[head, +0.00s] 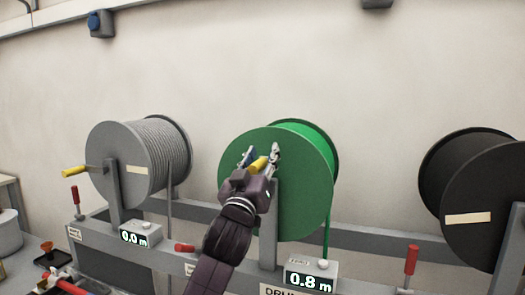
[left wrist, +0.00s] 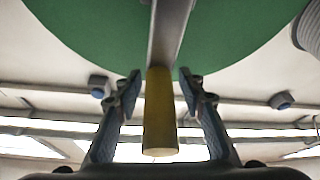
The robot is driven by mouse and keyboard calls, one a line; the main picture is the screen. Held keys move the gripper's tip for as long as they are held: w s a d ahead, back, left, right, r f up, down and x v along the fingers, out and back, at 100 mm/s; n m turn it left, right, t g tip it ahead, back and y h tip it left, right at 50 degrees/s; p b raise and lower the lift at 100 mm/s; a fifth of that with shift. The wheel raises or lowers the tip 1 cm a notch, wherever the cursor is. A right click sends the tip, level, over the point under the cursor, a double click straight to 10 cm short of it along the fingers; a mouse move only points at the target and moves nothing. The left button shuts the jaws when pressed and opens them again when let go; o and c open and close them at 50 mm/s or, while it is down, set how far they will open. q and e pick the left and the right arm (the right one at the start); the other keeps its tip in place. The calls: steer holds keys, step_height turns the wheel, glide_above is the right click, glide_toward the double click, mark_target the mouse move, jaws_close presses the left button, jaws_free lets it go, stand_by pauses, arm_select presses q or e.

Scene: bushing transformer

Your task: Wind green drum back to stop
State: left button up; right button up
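The green drum (head: 305,185) hangs on its stand in the middle of the head view, with a green cable running down on its right. Its yellow crank handle (head: 259,164) is at the upper left of the drum face. My left gripper (head: 262,155) is at the handle with its fingers on either side. In the left wrist view the yellow handle (left wrist: 159,115) stands between the open fingers, with gaps on both sides. The counter (head: 310,279) below the drum reads 0.8 m. My right gripper is not in view.
A grey drum (head: 120,165) with its own yellow handle (head: 74,171) stands at left, its counter (head: 140,236) reading 0.0 m. A black drum (head: 480,200) stands at right. Red-handled levers (head: 411,260) rise from the grey frame.

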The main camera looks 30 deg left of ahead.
arm_select(q)
steer(key=shift+w, duration=0.1)
steer(key=shift+c, duration=0.7)
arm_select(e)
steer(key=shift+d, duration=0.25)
arm_select(q)
jaws_close()
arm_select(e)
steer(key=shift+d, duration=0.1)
arm_select(q)
steer(key=shift+a, duration=0.1)
